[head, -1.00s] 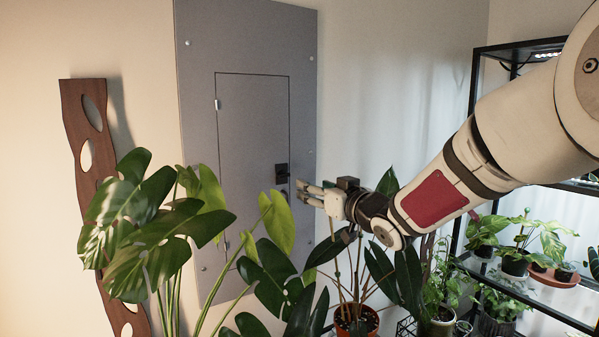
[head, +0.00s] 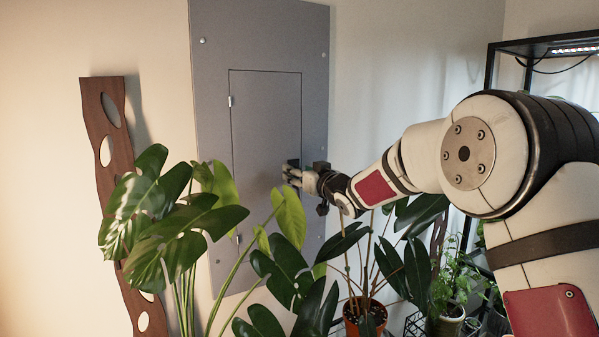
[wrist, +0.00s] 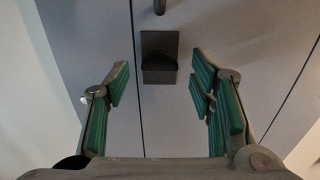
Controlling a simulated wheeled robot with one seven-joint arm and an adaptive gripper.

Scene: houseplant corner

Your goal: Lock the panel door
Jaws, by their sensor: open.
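The grey panel door (head: 262,120) sits in a grey wall panel and looks flush with its frame. A dark latch (head: 293,163) is near the door's right edge, partly covered by my gripper (head: 289,176). In the wrist view the dark latch (wrist: 159,57) lies ahead, between and beyond the two green-padded fingers. My gripper (wrist: 160,85) is open and empty there, its fingers on either side of the latch. I cannot tell how far the fingertips are from the door face.
A large-leaved plant (head: 165,215) stands in front of the panel's lower left. A potted plant (head: 365,310) stands below my forearm. A wavy wooden board (head: 97,180) leans at left. A black shelf (head: 515,48) is at right.

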